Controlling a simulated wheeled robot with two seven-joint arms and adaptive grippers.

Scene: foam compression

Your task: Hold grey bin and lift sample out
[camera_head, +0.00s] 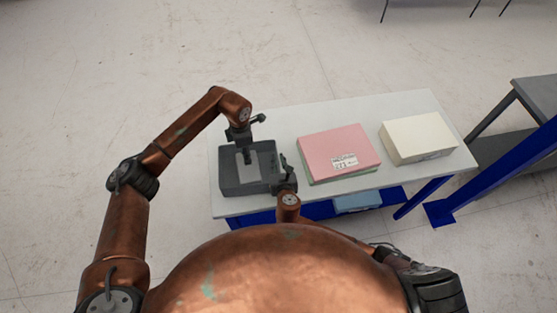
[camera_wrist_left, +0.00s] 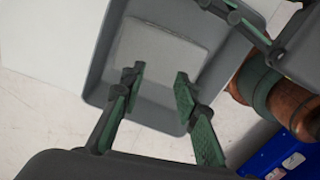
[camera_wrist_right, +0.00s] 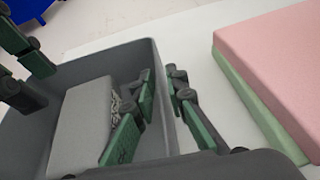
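The grey bin (camera_head: 228,184) stands at the left end of the table, and its rim shows in the right wrist view (camera_wrist_right: 95,60). The sample, a light grey block (camera_wrist_left: 150,50), lies inside the bin; it also shows in the right wrist view (camera_wrist_right: 80,122). My left gripper (camera_wrist_left: 159,78) is open above the bin, its fingers pointing down toward the sample, with nothing between them. My right gripper (camera_wrist_right: 160,74) is open at the bin's right wall, one finger on the inner side and one on the outer. Whether it touches the wall I cannot tell.
A pink block on a green one (camera_head: 338,150), with a label, lies right of the bin. A cream block (camera_head: 416,136) lies farther right on the white table (camera_head: 385,108). A blue post (camera_head: 500,172) and a grey bench (camera_head: 535,95) stand at the right.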

